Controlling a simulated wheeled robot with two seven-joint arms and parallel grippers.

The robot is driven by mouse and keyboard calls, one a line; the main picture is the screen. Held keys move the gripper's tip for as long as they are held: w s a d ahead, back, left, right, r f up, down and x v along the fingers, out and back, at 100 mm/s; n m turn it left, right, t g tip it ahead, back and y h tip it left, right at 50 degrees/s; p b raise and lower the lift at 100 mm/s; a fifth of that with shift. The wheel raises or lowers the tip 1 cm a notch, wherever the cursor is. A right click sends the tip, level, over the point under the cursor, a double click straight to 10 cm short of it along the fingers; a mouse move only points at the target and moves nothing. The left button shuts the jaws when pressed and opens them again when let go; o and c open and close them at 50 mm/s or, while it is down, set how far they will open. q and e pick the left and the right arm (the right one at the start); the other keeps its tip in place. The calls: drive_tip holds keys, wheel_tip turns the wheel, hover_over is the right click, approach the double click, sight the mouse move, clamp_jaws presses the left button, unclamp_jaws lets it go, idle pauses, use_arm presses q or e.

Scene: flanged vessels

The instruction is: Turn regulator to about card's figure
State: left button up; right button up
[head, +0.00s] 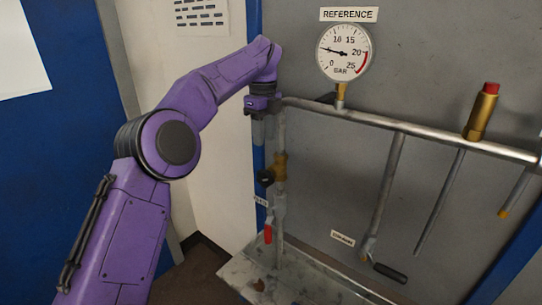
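A brass regulator (280,167) with a black round knob (265,178) sits on the vertical pipe at the left end of the rig. My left gripper (264,134) points down above the knob, apart from it, beside the upper pipe. Its grey fingers look parted, with nothing seen between them. A round gauge (343,52) under a REFERENCE sign (349,14) is marked in bar; its needle points left, between 0 and 10, near 5. No card with a readable figure shows; a sheet with dark marks (202,17) is cut off at the top. My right gripper is out of view.
A red-handled valve (268,232) is below the regulator. A long pipe (420,130) crosses the grey panel, with a red-capped brass fitting (482,112) on it. A black lever (390,272) is low right. A metal ledge (290,285) lies below.

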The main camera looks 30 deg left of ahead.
use_arm(q)
drive_tip(key=b, duration=0.1)
hover_over(261, 170)
drive_tip(key=f, duration=0.4)
drive_tip(key=shift+s+f, duration=0.2)
drive_tip(key=shift+s, duration=0.15)
drive_tip(key=f, duration=0.2)
drive_tip(key=w+f, duration=0.1)
drive_tip(key=f, duration=0.2)
drive_tip(key=shift+w+f, duration=0.1)
drive_tip(key=shift+w, duration=0.1)
drive_tip(key=shift+s, duration=0.35)
drive_tip(key=shift+w, duration=0.1)
clamp_jaws()
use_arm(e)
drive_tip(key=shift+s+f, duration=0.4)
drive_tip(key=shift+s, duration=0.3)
